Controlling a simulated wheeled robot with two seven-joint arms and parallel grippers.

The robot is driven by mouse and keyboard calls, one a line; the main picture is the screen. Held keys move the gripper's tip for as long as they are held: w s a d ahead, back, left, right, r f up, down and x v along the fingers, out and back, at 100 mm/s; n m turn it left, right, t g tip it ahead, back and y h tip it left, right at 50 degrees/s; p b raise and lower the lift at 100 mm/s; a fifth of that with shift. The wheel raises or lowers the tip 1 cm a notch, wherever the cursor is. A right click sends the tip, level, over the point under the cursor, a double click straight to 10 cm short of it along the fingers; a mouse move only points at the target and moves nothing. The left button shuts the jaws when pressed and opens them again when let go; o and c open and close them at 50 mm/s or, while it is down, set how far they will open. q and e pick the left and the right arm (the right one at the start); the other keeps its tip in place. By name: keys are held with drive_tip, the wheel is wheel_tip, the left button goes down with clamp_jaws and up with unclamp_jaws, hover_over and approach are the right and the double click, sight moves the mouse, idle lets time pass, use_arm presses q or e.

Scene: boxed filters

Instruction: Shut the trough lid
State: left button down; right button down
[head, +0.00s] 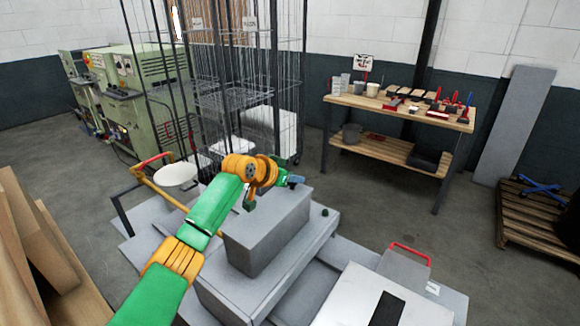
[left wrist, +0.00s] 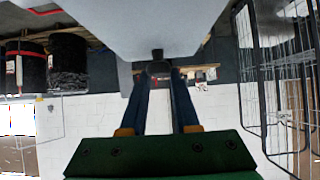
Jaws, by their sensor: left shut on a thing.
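My left gripper (head: 291,181) is at the end of the green and orange arm, beside the top far edge of a grey block-shaped box (head: 268,232). In the left wrist view its two blue fingers (left wrist: 160,75) close in on a small dark knob (left wrist: 157,54) under a pale grey body (left wrist: 160,22). The pale body fills the top of that view and may be the trough lid; I cannot tell for sure. In the head view the arm covers part of the box, and the held knob is too small to make out. My right gripper is not in view.
The box stands on a stepped grey platform (head: 325,240). A tall wire cage (head: 235,85) stands behind, with green machines (head: 135,85) at left. A wooden workbench (head: 400,110) with small items stands at back right. The floor (head: 400,212) between is clear.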

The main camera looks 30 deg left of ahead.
sight(280, 200)
use_arm(q)
drive_tip(key=shift+f+g, duration=0.4)
drive_tip(key=shift+f, duration=0.35)
drive_tip(key=shift+s+f, duration=0.1)
drive_tip(key=shift+f, duration=0.05)
drive_tip(key=c, duration=0.8)
unclamp_jaws()
drive_tip(key=shift+c, duration=0.2)
drive_tip(key=shift+o, duration=1.2)
drive_tip(key=shift+w, duration=0.2)
drive_tip(key=b+v, duration=0.2)
drive_tip(key=v, duration=0.4)
drive_tip(key=shift+b, duration=0.4)
drive_tip(key=shift+s+r, duration=0.45)
drive_tip(key=shift+s, duration=0.05)
